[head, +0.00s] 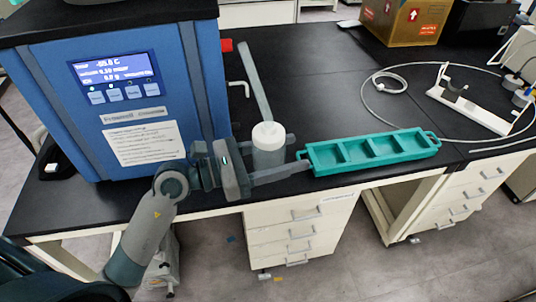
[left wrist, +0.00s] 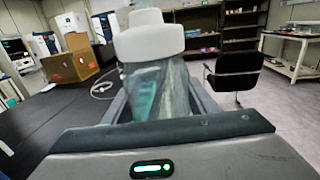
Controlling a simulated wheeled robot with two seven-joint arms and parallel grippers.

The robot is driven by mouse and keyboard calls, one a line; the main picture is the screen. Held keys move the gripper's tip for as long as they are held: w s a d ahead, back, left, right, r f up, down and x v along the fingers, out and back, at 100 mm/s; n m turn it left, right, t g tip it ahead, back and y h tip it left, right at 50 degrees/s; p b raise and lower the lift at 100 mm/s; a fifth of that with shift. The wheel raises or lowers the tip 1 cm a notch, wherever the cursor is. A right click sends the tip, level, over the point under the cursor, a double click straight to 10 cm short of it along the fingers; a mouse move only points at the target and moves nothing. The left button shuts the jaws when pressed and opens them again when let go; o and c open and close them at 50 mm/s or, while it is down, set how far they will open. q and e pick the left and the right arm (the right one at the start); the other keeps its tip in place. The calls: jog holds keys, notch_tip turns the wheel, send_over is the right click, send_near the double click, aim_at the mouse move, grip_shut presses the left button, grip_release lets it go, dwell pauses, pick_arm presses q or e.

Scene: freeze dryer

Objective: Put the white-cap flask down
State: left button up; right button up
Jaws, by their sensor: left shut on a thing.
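The white-cap flask (head: 268,150) is upright, with a clear, cloudy body and a wide white cap. My left gripper (head: 284,156) is shut on its body, one finger on each side, near the front edge of the black bench. In the left wrist view the flask (left wrist: 160,90) stands between the fingers (left wrist: 158,110), its cap above them. The gripper hides the flask's lower part in the head view, so I cannot tell whether its base touches the bench. My right gripper is not in view.
A teal tray (head: 312,168) with several compartments lies just right of the flask. The blue freeze dryer (head: 203,80) stands to the left, with a grey bar (head: 254,80) beside it. A white stand (head: 470,108) and a cable are at the right. The bench (head: 310,85) behind the tray is clear.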

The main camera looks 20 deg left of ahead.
pick_arm(q)
jog(key=d+r+m+g+h, duration=0.2)
jog(key=d+r+m+g, duration=0.1)
jog(key=d, duration=0.3)
jog(key=shift+r+g+h, duration=0.3)
jog(key=shift+g, duration=0.5)
